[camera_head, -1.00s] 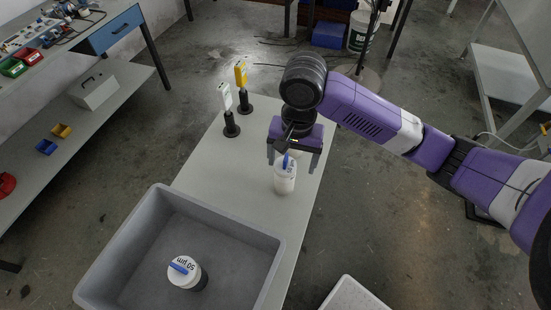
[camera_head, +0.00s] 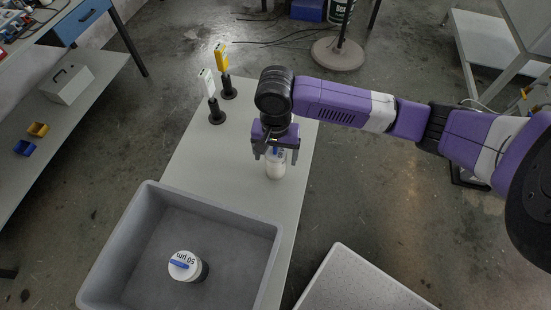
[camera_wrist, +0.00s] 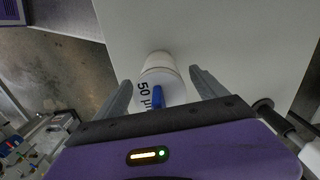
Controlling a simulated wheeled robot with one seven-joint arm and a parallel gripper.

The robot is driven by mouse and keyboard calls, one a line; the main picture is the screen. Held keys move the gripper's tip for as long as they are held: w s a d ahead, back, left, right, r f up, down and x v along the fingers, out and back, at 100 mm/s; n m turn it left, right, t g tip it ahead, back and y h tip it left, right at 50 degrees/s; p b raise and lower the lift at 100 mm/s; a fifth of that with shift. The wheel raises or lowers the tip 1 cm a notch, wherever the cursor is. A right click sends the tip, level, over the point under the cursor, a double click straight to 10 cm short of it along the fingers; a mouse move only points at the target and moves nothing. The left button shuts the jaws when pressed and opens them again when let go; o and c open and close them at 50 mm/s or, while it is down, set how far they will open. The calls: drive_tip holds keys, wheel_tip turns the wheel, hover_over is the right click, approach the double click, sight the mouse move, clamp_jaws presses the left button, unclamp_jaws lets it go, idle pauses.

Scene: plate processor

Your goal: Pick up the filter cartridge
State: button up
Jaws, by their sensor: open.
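A white filter cartridge (camera_head: 276,168) stands upright on the pale table, with a blue handle on its top. In the wrist view the cartridge (camera_wrist: 160,72) shows "50 µ" lettering on its lid and sits between my two fingers. My gripper (camera_head: 275,154) is open above and around the cartridge's top, with a finger on each side; in the wrist view the gripper (camera_wrist: 160,85) shows gaps beside the cartridge. A second cartridge (camera_head: 186,266), marked "50 µm" with a blue handle, stands in the grey bin (camera_head: 150,205).
Two black stands hold a white tag (camera_head: 208,83) and a yellow tag (camera_head: 222,58) on the table (camera_head: 190,150) behind the gripper. A speckled white surface (camera_head: 355,285) lies at the lower right. A bench with a grey toolbox (camera_head: 67,84) stands at the left.

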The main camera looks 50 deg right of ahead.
drive_tip(key=shift+c, duration=0.4)
drive_tip(key=c, duration=1.5)
drive_tip(key=shift+r, duration=0.2)
wheel_tip(320, 180, up, 33)
drive_tip(key=p, duration=0.4)
drive_tip(key=shift+f, duration=0.1)
